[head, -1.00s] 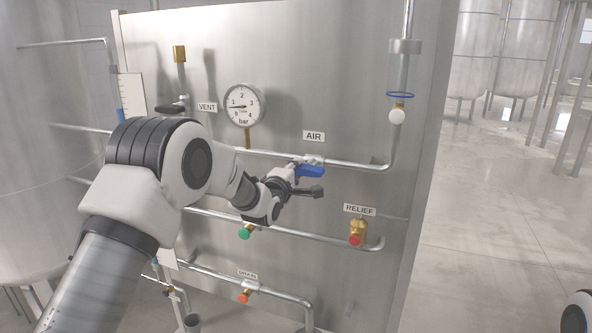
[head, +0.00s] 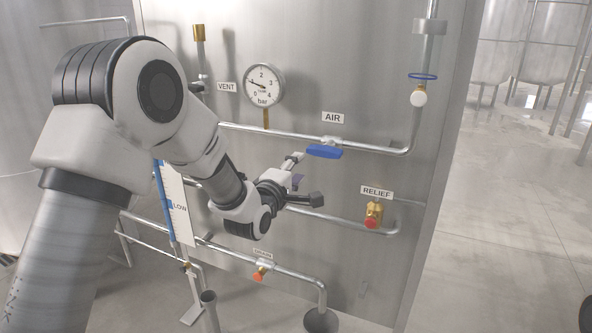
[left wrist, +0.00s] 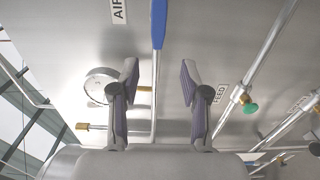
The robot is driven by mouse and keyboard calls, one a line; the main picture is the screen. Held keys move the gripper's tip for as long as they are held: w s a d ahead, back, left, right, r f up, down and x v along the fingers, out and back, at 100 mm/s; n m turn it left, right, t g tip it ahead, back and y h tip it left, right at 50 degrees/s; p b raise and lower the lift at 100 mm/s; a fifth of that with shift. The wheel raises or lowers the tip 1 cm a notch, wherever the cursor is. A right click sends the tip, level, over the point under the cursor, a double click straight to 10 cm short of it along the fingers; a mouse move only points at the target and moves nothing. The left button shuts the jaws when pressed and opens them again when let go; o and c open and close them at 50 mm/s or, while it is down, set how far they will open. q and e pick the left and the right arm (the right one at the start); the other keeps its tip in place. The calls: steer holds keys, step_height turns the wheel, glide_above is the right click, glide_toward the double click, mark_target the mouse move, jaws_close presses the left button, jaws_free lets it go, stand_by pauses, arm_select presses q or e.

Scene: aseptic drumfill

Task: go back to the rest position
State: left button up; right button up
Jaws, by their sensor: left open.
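My left gripper (head: 306,180) is open and empty in front of the steel tank wall. In the head view it shows just below and left of the blue handle (head: 324,152) of the AIR valve, apart from it. In the left wrist view the two fingers (left wrist: 158,78) stand wide apart with nothing between them but the view of the wall and a pipe. The blue handle (left wrist: 158,25) shows there beyond the fingertips. My right gripper is not in view.
A pressure gauge (head: 263,85) is on the wall above the AIR pipe. The RELIEF valve (head: 373,215) is to the right, and the drain valve (head: 262,270) is low down. A level scale (head: 176,205) stands behind my arm. Open floor (head: 500,240) lies to the right.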

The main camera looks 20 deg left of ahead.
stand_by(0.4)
arm_select(q)
steer(key=s+f+m+g, duration=0.1)
steer(key=s+f+g, duration=0.3)
steer(key=f, duration=0.8)
steer(key=s+d+f+g, duration=0.1)
steer(key=s+f+g, duration=0.1)
steer(key=s+f, duration=0.65)
steer(key=s+f+m+g, duration=0.1)
steer(key=s+f+g, duration=0.2)
steer(key=f, duration=1.1)
steer(key=s+f+m+g, duration=0.3)
steer(key=s+m, duration=0.2)
steer(key=s, duration=0.4)
steer(key=s+f+m+g, duration=0.3)
steer(key=s+m, duration=0.2)
steer(key=s, duration=0.5)
steer(key=s+f+m+g, duration=0.3)
steer(key=s+f+m, duration=0.1)
steer(key=s, duration=0.5)
steer(key=shift+s+d+m+y, duration=0.3)
steer(key=shift+s+m, duration=0.05)
steer(key=shift+m, duration=0.35)
